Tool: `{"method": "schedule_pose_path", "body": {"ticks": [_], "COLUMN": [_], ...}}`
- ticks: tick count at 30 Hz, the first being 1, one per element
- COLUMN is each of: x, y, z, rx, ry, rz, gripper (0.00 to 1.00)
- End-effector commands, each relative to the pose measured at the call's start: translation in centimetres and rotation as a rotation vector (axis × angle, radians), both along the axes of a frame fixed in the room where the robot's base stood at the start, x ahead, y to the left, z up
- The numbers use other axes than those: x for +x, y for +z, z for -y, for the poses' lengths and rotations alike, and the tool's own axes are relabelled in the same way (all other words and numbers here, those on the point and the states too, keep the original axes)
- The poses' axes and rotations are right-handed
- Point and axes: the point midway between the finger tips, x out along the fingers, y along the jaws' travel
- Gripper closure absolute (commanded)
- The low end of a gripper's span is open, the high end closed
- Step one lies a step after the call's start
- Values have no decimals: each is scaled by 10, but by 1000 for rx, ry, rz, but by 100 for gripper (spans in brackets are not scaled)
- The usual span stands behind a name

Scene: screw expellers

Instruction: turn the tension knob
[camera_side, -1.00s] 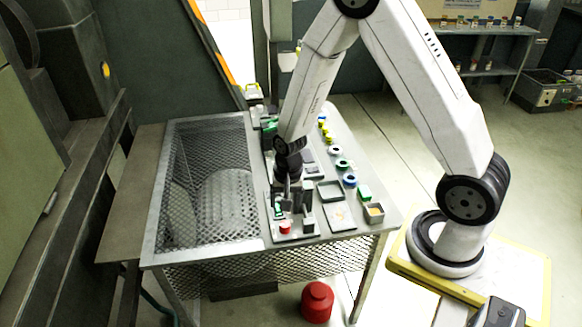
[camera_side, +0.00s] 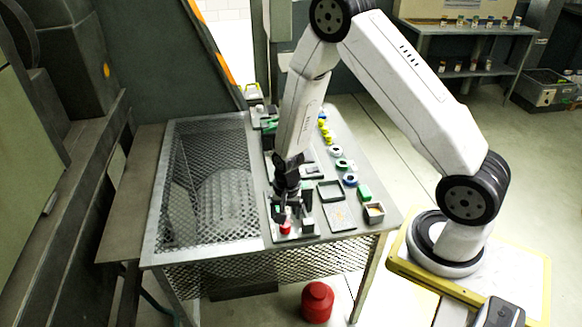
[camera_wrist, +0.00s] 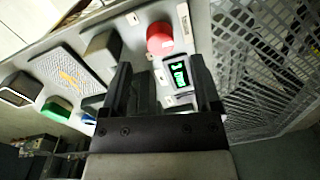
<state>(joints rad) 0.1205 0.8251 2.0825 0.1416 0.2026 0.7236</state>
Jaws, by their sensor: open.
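A red round knob (camera_side: 286,228) stands at the front of the panel on the table. In the wrist view the red knob (camera_wrist: 160,38) shows beyond my fingertips, with a small label beside it that I cannot read. I cannot tell whether it is the tension knob. My gripper (camera_side: 284,212) points down just behind the red knob in the side view. In the wrist view my gripper (camera_wrist: 164,78) is open, with nothing held between its fingers. A lit green display (camera_wrist: 180,74) lies beside the right finger. The fingers hide part of the panel.
A grey block (camera_wrist: 102,52) stands left of my fingers, beside a mesh plate (camera_wrist: 72,76). Several small parts and trays, with a green block (camera_side: 364,192), lie on the right of the table. A mesh guard (camera_side: 205,190) covers the left. A red canister (camera_side: 317,302) stands below.

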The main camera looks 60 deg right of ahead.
Motion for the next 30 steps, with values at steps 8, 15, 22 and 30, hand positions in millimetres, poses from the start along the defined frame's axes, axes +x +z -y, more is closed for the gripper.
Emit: {"method": "schedule_pose_path", "body": {"ticks": [8, 15, 22, 30], "x": [1, 2, 2, 2], "y": [-28, -41, -44, -43], "z": [-1, -1, -1, -1], "rx": [-1, -1, -2, -2], "ry": [1, 1, 1, 1], "rz": [-1, 0, 1, 1], "gripper": [20, 20, 20, 58]}}
